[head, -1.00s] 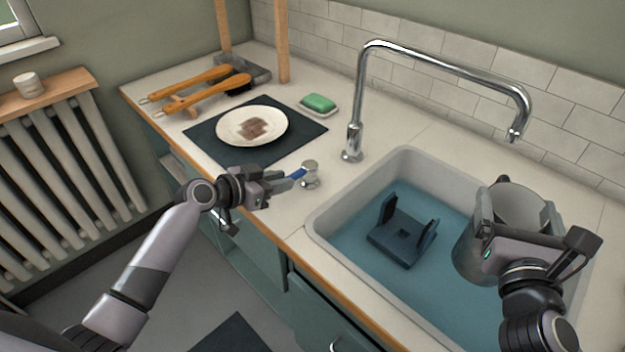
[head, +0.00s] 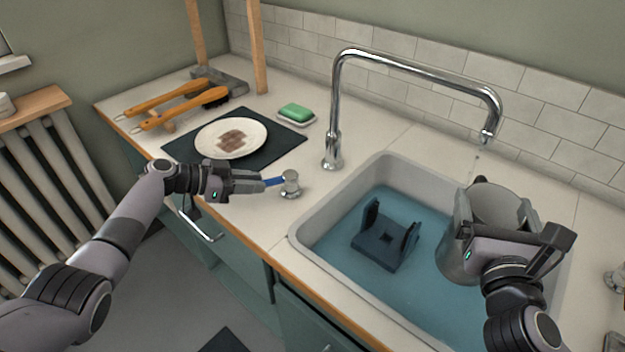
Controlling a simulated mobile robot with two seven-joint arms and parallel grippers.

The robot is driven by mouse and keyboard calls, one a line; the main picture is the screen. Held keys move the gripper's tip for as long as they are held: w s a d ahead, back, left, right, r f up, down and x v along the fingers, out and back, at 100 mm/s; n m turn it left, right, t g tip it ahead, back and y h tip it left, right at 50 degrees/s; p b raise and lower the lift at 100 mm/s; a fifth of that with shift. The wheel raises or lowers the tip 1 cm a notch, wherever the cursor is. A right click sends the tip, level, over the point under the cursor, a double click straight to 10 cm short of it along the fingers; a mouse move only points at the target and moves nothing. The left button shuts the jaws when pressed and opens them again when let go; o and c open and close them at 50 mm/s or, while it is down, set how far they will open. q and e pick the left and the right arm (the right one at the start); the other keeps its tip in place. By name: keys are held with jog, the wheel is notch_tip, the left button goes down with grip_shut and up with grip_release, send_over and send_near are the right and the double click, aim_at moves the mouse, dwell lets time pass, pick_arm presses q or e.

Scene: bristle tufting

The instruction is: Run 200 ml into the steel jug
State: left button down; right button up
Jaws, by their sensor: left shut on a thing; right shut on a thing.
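The steel jug (head: 462,262) is upright over the right part of the sink, its open mouth a little below and right of the tap spout (head: 487,137). My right gripper (head: 468,228) is shut on the jug. The inside bottom of the jug and any water level are hidden. A tiny pale speck, perhaps a drop, shows just under the spout.
The sink (head: 300,235) has a blue basin holding a dark bracket-like stand (head: 382,240). A plate (head: 231,139) on a dark mat, green soap (head: 296,112) and wooden-handled brushes (head: 180,108) lie left. Another knob (head: 616,280) is at the right edge.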

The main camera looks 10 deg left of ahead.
pick_arm(q)
jog(key=shift+w+a+f+m+g, duration=0.2)
jog(key=shift+w+m+g, duration=0.1)
jog(key=shift+g, duration=0.1)
jog(key=shift+s+g+h, duration=0.1)
jog(key=shift+g+h, duration=0.2)
jog(key=c, duration=1)
grip_release()
jog(key=shift+c, duration=0.2)
jog(key=shift+r, duration=0.1)
jog(key=v, duration=1.2)
